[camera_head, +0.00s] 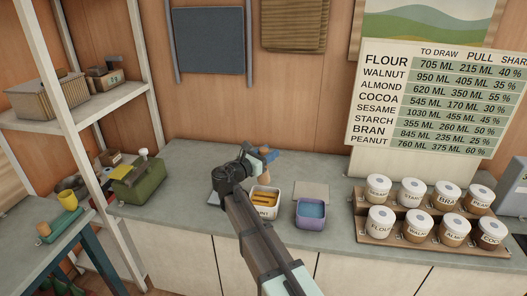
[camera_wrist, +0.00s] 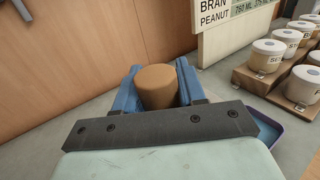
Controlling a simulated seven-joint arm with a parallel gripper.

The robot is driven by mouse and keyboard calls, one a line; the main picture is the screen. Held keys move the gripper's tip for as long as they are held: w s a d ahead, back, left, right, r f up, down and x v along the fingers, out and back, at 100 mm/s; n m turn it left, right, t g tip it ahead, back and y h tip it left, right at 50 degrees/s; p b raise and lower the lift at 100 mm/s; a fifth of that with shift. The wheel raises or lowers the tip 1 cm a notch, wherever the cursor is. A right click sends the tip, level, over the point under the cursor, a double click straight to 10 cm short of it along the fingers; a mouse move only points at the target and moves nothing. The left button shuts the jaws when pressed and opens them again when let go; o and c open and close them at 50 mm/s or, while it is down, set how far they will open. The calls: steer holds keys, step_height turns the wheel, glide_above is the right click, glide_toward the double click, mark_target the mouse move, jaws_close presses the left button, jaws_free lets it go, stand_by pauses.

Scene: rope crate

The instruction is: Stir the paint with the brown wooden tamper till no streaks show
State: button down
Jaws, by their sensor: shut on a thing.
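My gripper (camera_wrist: 160,92) is shut on the brown wooden tamper (camera_wrist: 158,84), whose rounded top shows between the blue fingers in the wrist view. In the head view my gripper (camera_head: 266,154) is above the counter, behind the white paint tub (camera_head: 264,213). My arm covers part of the tub's left side.
A purple tub (camera_head: 310,222) with blue contents stands just right of the paint, with a flat grey-beige square (camera_head: 312,190) behind it. Labelled jars stand on a wooden stepped rack (camera_head: 430,240) at right. A green toolbox (camera_head: 138,182) sits at left. The counter behind my gripper is clear.

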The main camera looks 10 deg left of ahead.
mark_target(268, 181)
stand_by(0.4)
steer(key=shift+f, duration=6.15)
